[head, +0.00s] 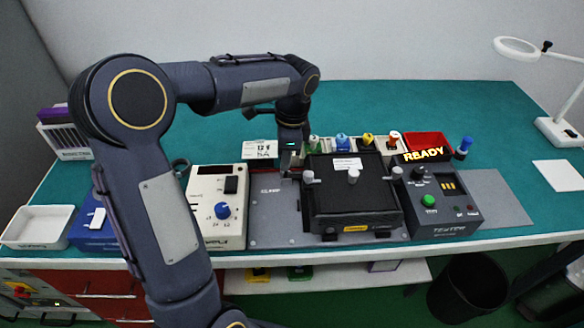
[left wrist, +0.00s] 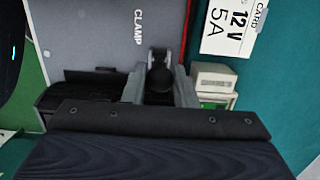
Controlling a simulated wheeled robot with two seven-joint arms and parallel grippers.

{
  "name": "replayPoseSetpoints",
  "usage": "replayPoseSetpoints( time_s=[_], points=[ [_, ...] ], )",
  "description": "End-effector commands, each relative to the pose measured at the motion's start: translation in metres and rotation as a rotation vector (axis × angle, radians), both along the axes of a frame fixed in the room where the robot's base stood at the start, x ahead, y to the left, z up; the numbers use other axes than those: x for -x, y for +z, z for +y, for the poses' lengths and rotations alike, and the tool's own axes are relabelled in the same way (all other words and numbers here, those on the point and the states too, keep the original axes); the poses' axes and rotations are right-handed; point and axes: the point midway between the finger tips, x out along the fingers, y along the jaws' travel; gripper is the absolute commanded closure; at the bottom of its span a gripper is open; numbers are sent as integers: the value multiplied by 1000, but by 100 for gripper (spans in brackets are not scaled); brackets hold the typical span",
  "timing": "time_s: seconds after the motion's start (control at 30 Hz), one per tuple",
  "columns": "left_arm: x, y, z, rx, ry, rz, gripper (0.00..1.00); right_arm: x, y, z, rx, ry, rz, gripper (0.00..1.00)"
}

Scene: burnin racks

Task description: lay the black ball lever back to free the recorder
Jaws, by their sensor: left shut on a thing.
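The black ball lever shows in the left wrist view, its black ball (left wrist: 161,77) between the two grey fingers of my left gripper (left wrist: 160,88). The fingers are shut on the ball. In the head view my left gripper (head: 290,163) is at the back left of the recorder, and it hides the lever there. The recorder (head: 352,205), a black box with a white label on top, sits on a grey plate (head: 268,228) marked CLAMP. The plate also shows in the left wrist view (left wrist: 100,35). My right gripper is not in view.
A cream power unit (head: 207,190) with a blue knob stands left of the plate. A tester (head: 440,205) with a green button and a READY sign stands to the right. A 12 V 5A card (head: 259,149) and several coloured plugs are behind. The back of the teal bench is clear.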

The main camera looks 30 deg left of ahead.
Motion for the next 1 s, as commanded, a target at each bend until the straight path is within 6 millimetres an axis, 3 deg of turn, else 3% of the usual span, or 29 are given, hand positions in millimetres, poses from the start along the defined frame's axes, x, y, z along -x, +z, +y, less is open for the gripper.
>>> replayPoseSetpoints(
  time_s=[1.0],
  points=[
    [17, -10, 27, -8, 8, 11, 95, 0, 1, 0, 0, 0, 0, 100]
  ],
)
